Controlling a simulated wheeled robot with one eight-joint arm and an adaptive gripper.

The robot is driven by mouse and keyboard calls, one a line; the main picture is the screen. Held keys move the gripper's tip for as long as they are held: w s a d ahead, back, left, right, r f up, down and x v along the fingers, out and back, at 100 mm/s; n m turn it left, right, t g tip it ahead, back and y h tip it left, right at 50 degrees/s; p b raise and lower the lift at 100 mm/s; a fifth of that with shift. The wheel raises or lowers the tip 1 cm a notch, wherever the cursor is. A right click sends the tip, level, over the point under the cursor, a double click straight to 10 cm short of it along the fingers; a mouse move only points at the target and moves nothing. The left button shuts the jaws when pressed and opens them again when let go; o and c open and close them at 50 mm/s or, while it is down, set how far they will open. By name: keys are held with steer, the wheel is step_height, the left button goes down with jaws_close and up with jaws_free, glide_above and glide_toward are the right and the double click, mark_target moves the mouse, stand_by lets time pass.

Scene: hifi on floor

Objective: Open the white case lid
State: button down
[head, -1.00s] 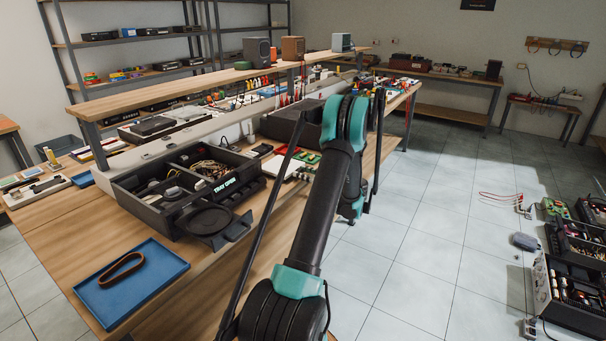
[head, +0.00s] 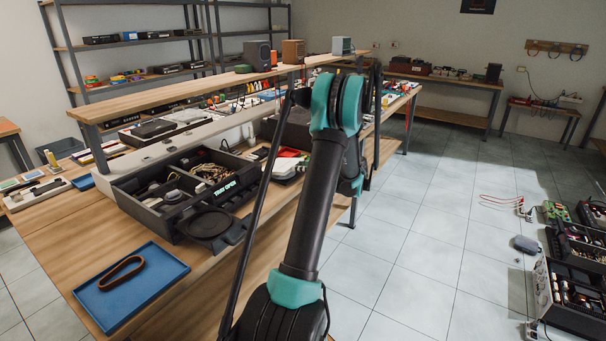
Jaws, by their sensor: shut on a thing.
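A small white case (head: 284,169) appears to stand on the workbench, right of the black organiser box and just left of my forearm. Red material shows at its top, and my arm partly blocks the view of it. I cannot make out its lid clearly or tell how far open it is. My arm rises through the middle of the picture and bends over at a teal joint. My gripper is hidden behind my own arm, so its fingers and what they touch do not show.
A black organiser box (head: 139,211) holds cables and small parts. A blue tray (head: 165,262) with a brown band lies at the front left of the bench. A raised wooden shelf (head: 215,84) runs above the bench. Equipment cases (head: 543,293) stand on the floor at right; the middle floor is clear.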

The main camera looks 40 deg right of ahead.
mark_target(289, 165)
steer(key=w+a+r+g+h, duration=0.25)
steer(key=w+r+g, duration=0.35)
steer(key=r, duration=0.3)
steer(key=w+a+r+g+h, duration=0.1)
steer(key=w+a+r+g, duration=0.1)
steer(key=w, duration=0.4)
steer(key=w+a+r+g+h, duration=0.1)
steer(key=w+a+g+h, duration=0.1)
steer(key=w+g, duration=0.3)
steer(key=shift+w+a+r, duration=0.35)
steer(key=shift+w+a, duration=0.2)
steer(key=shift+w, duration=0.1)
steer(key=c, duration=1)
jaws_free()
steer(key=shift+o, duration=0.2)
step_height(289, 165, up, 12)
steer(key=shift+s+d, duration=0.2)
steer(key=shift+s, duration=0.25)
